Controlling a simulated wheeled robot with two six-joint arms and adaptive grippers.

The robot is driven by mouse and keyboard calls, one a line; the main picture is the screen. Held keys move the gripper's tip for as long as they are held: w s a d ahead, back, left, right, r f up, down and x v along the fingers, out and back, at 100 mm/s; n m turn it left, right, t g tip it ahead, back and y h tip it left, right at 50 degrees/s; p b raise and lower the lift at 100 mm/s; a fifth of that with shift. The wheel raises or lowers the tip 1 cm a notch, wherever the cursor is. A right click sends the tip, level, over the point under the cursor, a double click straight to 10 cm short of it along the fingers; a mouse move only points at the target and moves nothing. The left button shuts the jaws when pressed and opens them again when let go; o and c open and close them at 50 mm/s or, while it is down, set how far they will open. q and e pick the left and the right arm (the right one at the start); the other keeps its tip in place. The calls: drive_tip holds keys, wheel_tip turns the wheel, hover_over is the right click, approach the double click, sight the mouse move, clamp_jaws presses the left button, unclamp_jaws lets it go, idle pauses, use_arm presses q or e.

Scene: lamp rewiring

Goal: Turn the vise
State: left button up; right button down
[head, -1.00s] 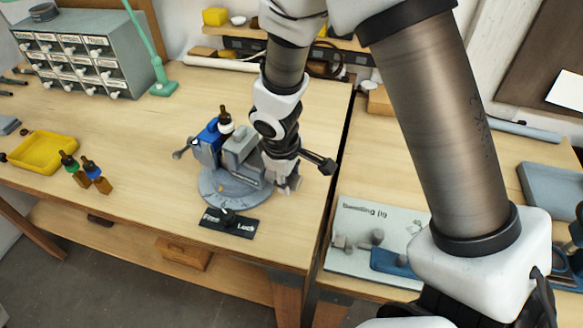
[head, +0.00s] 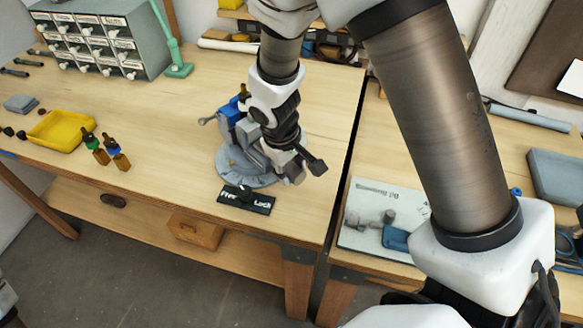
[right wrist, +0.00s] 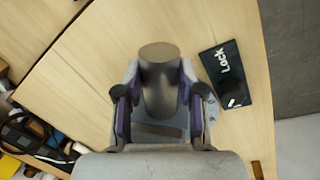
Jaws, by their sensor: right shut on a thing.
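The grey vise with a blue part (head: 227,117) stands on a round grey base (head: 232,172) near the bench's right end. Its small lever (head: 207,121) points left. My right gripper (head: 291,170) is at the vise's right side, reaching down from above. In the right wrist view its two purple-padded fingers (right wrist: 160,98) are shut on a grey rounded part of the vise (right wrist: 160,70). A black "Free / Lock" plate (head: 258,205) with a dark knob lies in front of the base; its Lock end shows in the right wrist view (right wrist: 216,60). My left gripper is not in view.
A drawer cabinet (head: 100,45) and green lamp stand (head: 179,70) are behind. A gap separates this bench from the right one, which holds a pale mat (head: 365,240).

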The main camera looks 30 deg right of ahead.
drive_tip(key=shift+s+f, duration=0.15)
drive_tip(key=shift+f, duration=0.05)
drive_tip(key=c, duration=0.8)
unclamp_jaws()
drive_tip(key=shift+o, duration=0.5)
drive_tip(key=shift+w+d, duration=0.1)
drive_tip(key=shift+w, duration=0.1)
drive_tip(key=shift+r, duration=0.15)
wheel_tip(320, 180, up, 12)
drive_tip(key=a, duration=0.2)
drive_tip(key=shift+s+a+f, duration=0.15)
drive_tip(key=shift+f, duration=0.1)
